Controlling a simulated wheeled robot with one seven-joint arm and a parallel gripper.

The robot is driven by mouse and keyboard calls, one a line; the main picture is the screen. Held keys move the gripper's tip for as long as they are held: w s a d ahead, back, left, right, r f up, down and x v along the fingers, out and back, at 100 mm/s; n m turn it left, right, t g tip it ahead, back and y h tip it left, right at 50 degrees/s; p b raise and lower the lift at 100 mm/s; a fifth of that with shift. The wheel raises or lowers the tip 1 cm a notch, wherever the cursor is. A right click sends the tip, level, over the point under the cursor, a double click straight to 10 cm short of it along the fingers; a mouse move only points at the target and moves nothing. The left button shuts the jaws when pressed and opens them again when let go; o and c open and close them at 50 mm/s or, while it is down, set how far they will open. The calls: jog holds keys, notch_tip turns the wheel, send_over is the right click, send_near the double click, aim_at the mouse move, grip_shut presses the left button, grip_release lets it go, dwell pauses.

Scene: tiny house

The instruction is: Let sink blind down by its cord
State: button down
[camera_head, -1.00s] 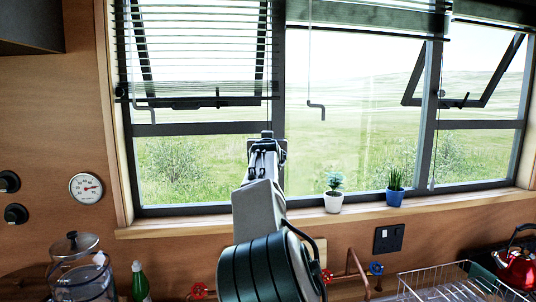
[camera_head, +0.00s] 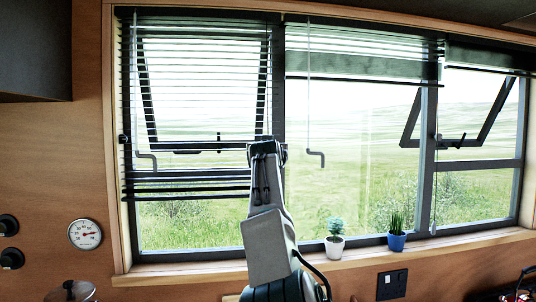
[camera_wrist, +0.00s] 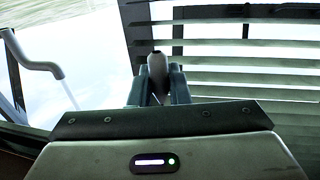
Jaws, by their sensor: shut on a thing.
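The left blind (camera_head: 195,197) hangs over the left window pane in the head view, its slats spread and its dark bottom bars below the pane's middle. Its slats (camera_wrist: 240,75) fill the right of the wrist view. A pale, rounded cord knob (camera_wrist: 157,66) sits between the fingers of my gripper (camera_wrist: 158,88). My gripper (camera_head: 266,146) is shut on it, near the blind's right edge. The fingertips and knob are hidden by my arm in the head view, and the thin cord above cannot be made out clearly.
The middle blind (camera_head: 362,77) and right blind (camera_head: 490,58) are gathered high. Bent crank handles hang at the left (camera_head: 147,157) and middle (camera_head: 316,155) panes. A white pot (camera_head: 334,246) and a blue pot (camera_head: 396,240) with plants stand on the sill (camera_head: 190,272).

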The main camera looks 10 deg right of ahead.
jog(key=c, duration=1.4)
grip_release()
jog(key=shift+c, duration=0.2)
jog(key=s+a+b, duration=0.2)
jog(key=s+b, duration=0.8)
jog(key=s, duration=0.3)
jog(key=shift+s+a, duration=0.3)
jog(key=shift+a, duration=0.1)
jog(key=shift+c, duration=0.3)
